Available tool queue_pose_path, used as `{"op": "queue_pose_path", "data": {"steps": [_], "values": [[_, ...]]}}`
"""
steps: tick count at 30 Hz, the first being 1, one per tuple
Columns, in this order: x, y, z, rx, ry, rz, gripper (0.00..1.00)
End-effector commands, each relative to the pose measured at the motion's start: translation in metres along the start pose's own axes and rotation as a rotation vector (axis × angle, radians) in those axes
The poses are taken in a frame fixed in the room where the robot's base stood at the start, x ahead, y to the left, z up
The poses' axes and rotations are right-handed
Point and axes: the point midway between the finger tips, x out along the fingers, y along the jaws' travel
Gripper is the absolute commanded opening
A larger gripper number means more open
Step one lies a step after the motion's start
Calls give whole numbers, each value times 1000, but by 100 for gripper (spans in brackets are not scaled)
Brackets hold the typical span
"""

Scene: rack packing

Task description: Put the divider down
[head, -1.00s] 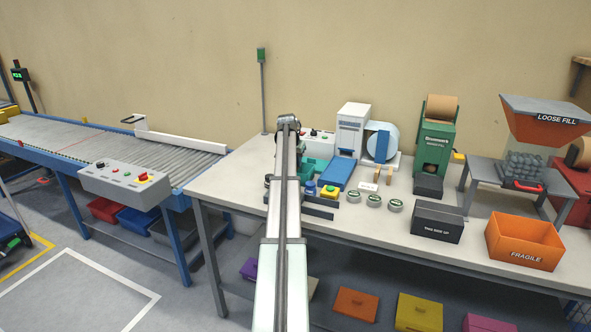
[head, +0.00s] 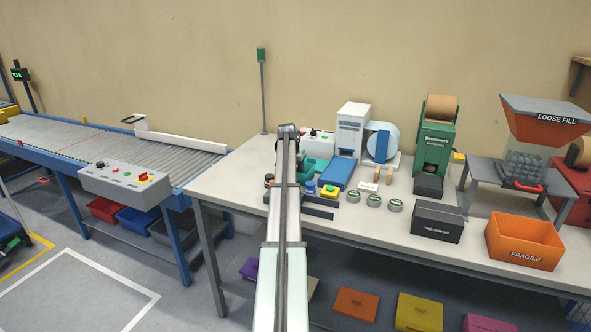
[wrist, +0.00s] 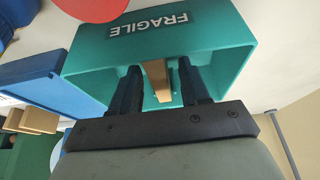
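A teal box (wrist: 90,42) marked FRAGILE fills the upper middle of the wrist view. In the head view the teal box (head: 318,168) stands on the bench, partly behind my arm. A brown cardboard divider (wrist: 157,82) stands inside the box. My gripper (wrist: 160,72) has its dark fingers inside the box, one on each side of the divider. The fingers are apart, with a visible gap between the divider and the right finger. The divider's lower end is hidden. My gripper is hidden behind my arm in the head view.
A blue tray (head: 338,172) and a yellow button box (head: 329,193) stand close to the teal box. Several round tins (head: 374,200), a black box (head: 436,222) and an orange box (head: 524,241) stand to the right. A roller conveyor (head: 110,140) is at the left.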

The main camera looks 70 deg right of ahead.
Motion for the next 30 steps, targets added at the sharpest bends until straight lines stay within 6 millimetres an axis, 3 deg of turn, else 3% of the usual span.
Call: {"op": "queue_pose_path", "data": {"steps": [11, 30], "values": [[-8, 0, -1, 0, 0, 0, 46], [-110, 0, -1, 0, 1, 0, 46]]}}
